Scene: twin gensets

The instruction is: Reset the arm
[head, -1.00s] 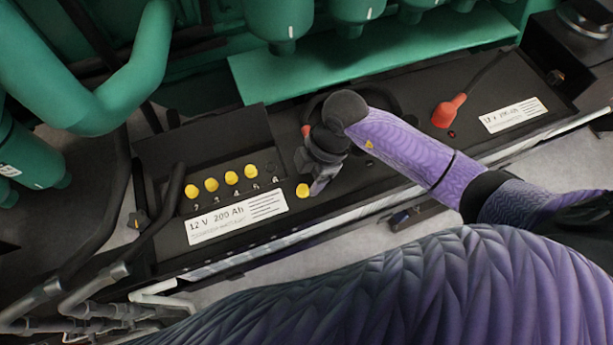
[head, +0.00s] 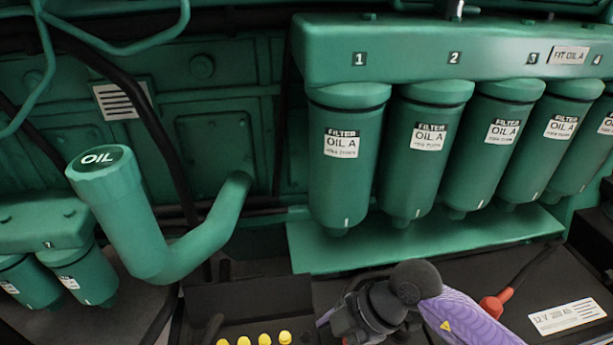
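My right arm comes in from the lower right of the head view, with purple and black links. My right gripper (head: 340,326) is low in the view, over the black battery, just right of the row of yellow caps (head: 264,339). Its fingers are mostly cut off by the bottom edge and hidden by its wrist, so I cannot tell whether it is open or holds anything. My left gripper is not in view.
Green oil filters (head: 345,165) hang in a row above a green ledge (head: 420,238) behind the arm. A green oil filler pipe (head: 125,220) stands at left. A red terminal cover (head: 493,306) and a white battery label (head: 567,316) are at right.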

